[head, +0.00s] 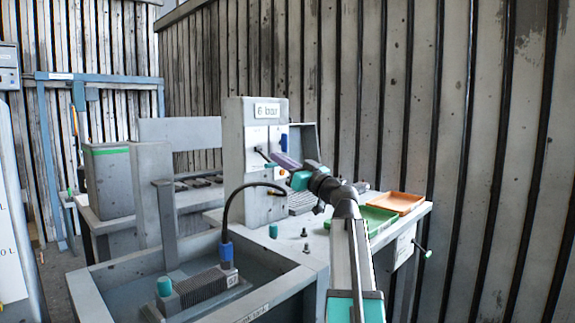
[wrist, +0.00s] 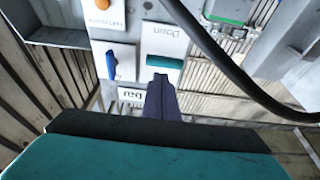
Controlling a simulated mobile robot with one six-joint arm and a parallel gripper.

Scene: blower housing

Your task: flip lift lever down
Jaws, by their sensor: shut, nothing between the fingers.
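The lift lever (head: 263,154) is a small dark lever on the front of the grey control post, under the "6 bar" plate. It tilts, with its dark knob up and to the left. My gripper (head: 277,157) is shut and empty, its purple fingers pointing at the post right beside the lever. In the wrist view, which is upside down, the shut fingertips (wrist: 160,80) are in front of a white plate marked "Down" (wrist: 165,38). The fingers hide part of this plate; I cannot tell whether they touch the lever.
A blue lever (wrist: 111,65) and an orange button (wrist: 102,4) sit beside the plate. A black hose (head: 228,205) arches over the tank (head: 288,287) in front. Green (head: 372,222) and orange (head: 395,203) trays lie on the bench to the right.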

